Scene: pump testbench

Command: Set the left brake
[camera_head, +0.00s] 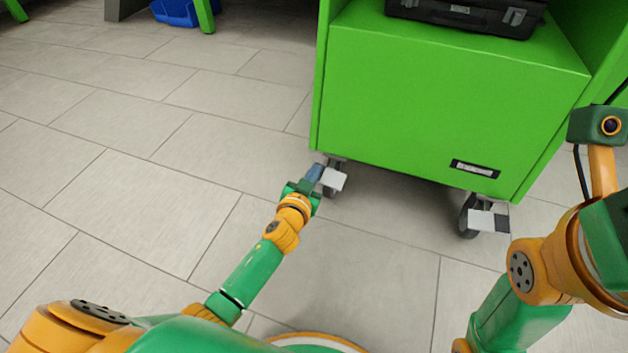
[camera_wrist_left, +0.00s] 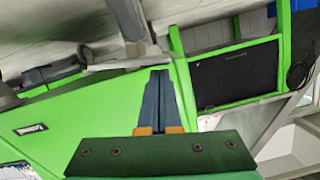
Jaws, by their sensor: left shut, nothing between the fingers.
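The left brake (camera_head: 334,179) is a light grey pedal on the caster under the left front corner of the green cart (camera_head: 440,100). My left gripper (camera_head: 315,173) is at this caster, its dark fingers just left of the pedal. I cannot tell whether they touch it. In the left wrist view the fingers (camera_wrist_left: 160,98) are together with nothing between them, and a grey caster part (camera_wrist_left: 128,20) shows beyond their tips at the top. My right arm is at the right of the head view; its fingers are not seen.
A second caster with a grey pedal (camera_head: 488,220) is under the cart's right front corner. A black case (camera_head: 470,14) sits on the cart's shelf. A blue bin (camera_head: 184,11) stands far back on the left. The tiled floor left of the cart is clear.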

